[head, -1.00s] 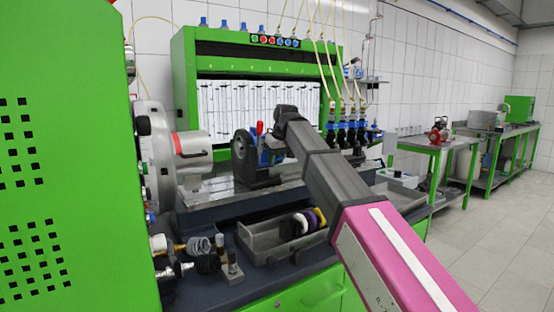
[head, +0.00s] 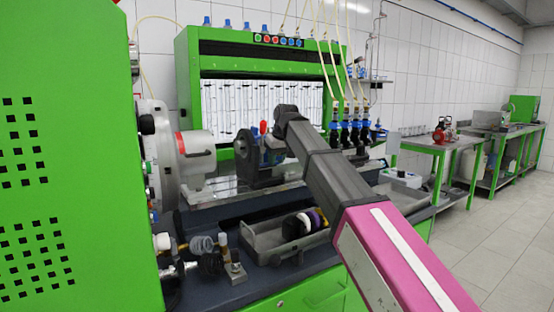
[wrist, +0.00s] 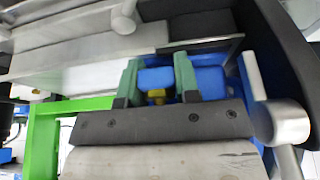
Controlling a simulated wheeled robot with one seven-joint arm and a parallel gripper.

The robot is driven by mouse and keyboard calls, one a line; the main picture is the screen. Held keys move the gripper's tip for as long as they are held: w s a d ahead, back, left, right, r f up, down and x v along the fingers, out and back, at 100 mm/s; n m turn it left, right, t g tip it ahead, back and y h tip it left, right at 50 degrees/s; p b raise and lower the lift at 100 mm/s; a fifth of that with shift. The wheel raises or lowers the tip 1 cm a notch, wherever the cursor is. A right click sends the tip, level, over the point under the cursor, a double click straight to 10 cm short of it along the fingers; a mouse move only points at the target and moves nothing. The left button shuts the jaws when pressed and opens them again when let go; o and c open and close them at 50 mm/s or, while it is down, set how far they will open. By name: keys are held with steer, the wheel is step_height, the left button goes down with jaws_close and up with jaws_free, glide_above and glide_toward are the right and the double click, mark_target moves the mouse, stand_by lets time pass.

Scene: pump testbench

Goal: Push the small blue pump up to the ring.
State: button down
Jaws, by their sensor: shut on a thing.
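The small blue pump (head: 272,157) stands on the bench bed in the head view, with a dark disc (head: 247,160) on its left side and a red piece on top. The ring (head: 200,153), a pale grey drum with a red band, is to its left on the machine head. A narrow gap shows between disc and ring. In the wrist view my gripper (wrist: 156,76) has green fingers on both sides of a blue part of the pump (wrist: 207,82) and is shut on it. My arm hides the pump's right side in the head view.
A grey tray (head: 262,243) with round parts lies at the front of the bench. Metal fittings (head: 233,262) stand left of it. The green cabinet (head: 65,160) fills the left. Hoses with blue-topped injectors (head: 345,130) hang behind my arm.

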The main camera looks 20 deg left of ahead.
steer(key=shift+s+a, duration=0.1)
steer(key=c, duration=0.8)
jaws_free()
steer(key=shift+v, duration=5.4)
